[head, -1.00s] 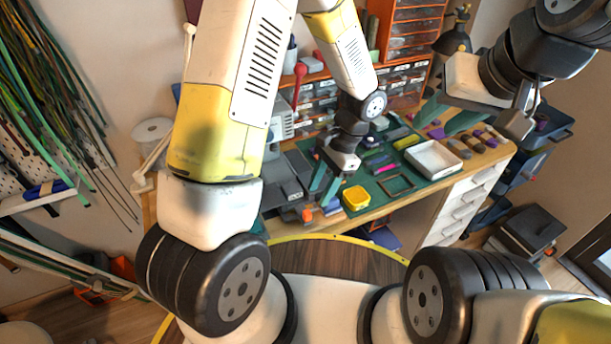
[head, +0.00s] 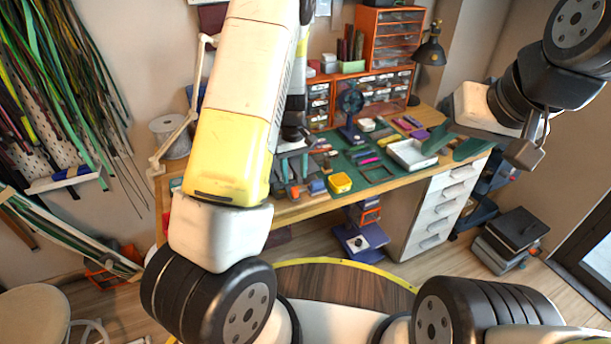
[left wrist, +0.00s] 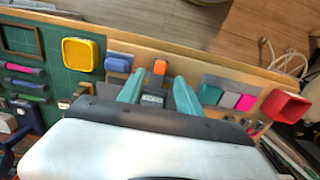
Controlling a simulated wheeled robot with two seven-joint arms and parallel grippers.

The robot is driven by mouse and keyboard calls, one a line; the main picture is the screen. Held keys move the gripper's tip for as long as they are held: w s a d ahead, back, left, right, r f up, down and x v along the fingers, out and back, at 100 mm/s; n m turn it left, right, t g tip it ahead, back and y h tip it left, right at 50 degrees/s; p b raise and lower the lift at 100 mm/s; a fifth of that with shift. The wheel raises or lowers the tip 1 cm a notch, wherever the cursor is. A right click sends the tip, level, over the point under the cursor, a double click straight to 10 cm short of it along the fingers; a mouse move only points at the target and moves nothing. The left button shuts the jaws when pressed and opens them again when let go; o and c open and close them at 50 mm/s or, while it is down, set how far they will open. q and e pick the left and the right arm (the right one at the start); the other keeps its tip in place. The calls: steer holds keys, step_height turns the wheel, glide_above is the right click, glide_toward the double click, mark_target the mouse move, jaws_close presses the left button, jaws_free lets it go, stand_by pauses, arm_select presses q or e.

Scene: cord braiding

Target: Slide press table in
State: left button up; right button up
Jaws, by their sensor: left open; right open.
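My left gripper (head: 294,174) is open over the front left part of the workbench, partly hidden by its own arm in the head view. In the left wrist view its two teal fingers (left wrist: 157,86) stand apart. An orange-tipped piece (left wrist: 159,67) lies between and just beyond the fingertips, with a small grey part (left wrist: 152,100) behind it. I see no contact. I cannot tell whether these belong to the press table; the press itself is not clearly visible, and my left arm covers that area. My right gripper (head: 444,150) is open and empty, over the bench's right side.
The green mat (head: 372,176) holds a yellow dish (head: 340,182) and a white tray (head: 411,155). A blue block (left wrist: 119,62) sits close left of the fingers; a red box (left wrist: 285,106) lies further right. White drawers (head: 440,212) stand under the bench.

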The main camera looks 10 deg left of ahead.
mark_target(295, 188)
arm_select(q)
step_height(295, 188, down, 7)
steer(key=shift+r, duration=0.2)
jaws_close()
